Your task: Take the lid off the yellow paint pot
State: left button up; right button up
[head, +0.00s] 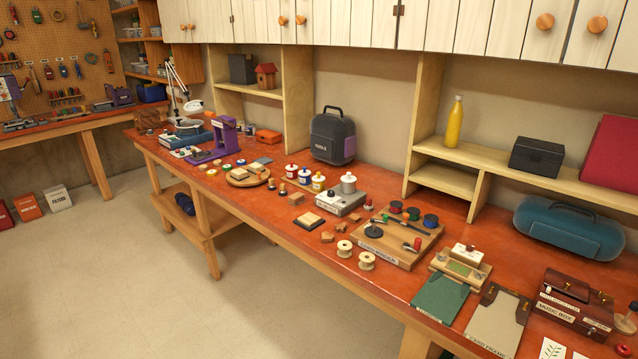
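The yellow paint pot (318,183) is a small pot with a yellow top. It stands upright on the orange-red workbench (270,222), at the right end of a short row of pots. A blue paint pot (304,176) and a red paint pot (291,172) stand to its left. The yellow pot's top appears to be on, though it is small in this view. Neither of my grippers is in view.
A grey box with a metal pot (348,183) stands close to the right of the yellow pot. A round wooden board (236,181) lies to the left. A dark tool case (333,136) stands behind.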

aim_at(318, 178)
jog(key=i+j+u, duration=0.3)
jog(key=u, duration=0.15)
jog(key=i+j+u, duration=0.15)
jog(key=i+u, duration=0.3)
jog(key=i+j+z, duration=0.15)
jog(key=i, duration=0.25)
jog(key=i+j+z, duration=0.15)
jog(key=i, duration=0.25)
